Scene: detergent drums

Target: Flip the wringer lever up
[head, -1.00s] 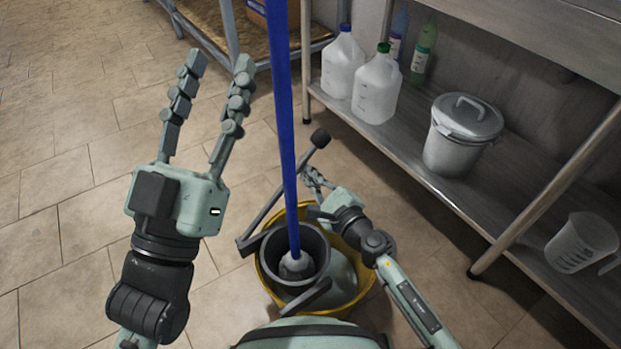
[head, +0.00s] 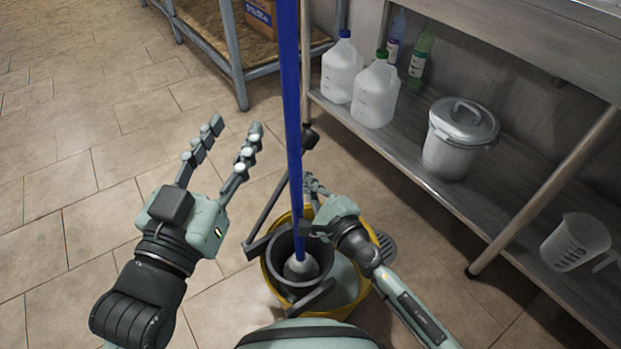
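The wringer (head: 300,284) is a dark grey cup set in a yellow bucket (head: 369,290). Its dark lever (head: 270,212) slants up and away from the cup's left side to a black knob (head: 309,138), partly hidden by the blue mop handle (head: 291,100). The mop handle stands in the cup. My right gripper (head: 314,184) is beside the lever, right of the mop handle and below the knob. Its fingers are small and overlapped, so contact and opening are unclear. My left gripper (head: 232,140) is open and empty, left of the lever above the floor.
A metal shelf on the right holds jugs (head: 375,95), bottles (head: 421,55), a lidded metal pail (head: 460,140) and a clear measuring jug (head: 576,242). Another shelf unit (head: 237,50) stands at the back. The tiled floor on the left is clear.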

